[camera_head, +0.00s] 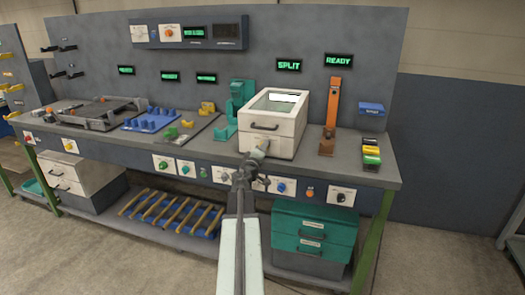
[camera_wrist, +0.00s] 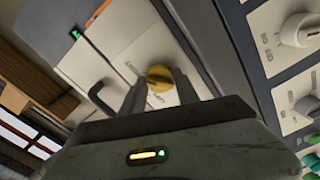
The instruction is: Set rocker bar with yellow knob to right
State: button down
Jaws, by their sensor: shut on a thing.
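The yellow knob (camera_wrist: 158,76) sits on a pale panel in the wrist view, with small dark lettering beside it. My gripper (camera_wrist: 160,84) has one finger on each side of the knob and is shut on it. In the head view my gripper (camera_head: 261,147) is at the lower front of the white box (camera_head: 283,137) on the bench, and the knob is hidden behind it. I cannot make out a separate bar or which way the knob is set.
A dark handle (camera_wrist: 101,97) stands out from the panel just left of my fingers. Below the bench edge, a control strip carries white knobs (camera_wrist: 298,30). An orange upright (camera_head: 333,104) and a green fixture (camera_head: 241,92) flank the white box.

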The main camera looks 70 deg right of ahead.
jog(key=c, duration=0.9)
grip_release()
jog(key=a, duration=0.7)
jog(key=shift+s+a, duration=0.25)
jog(key=shift+a, duration=0.15)
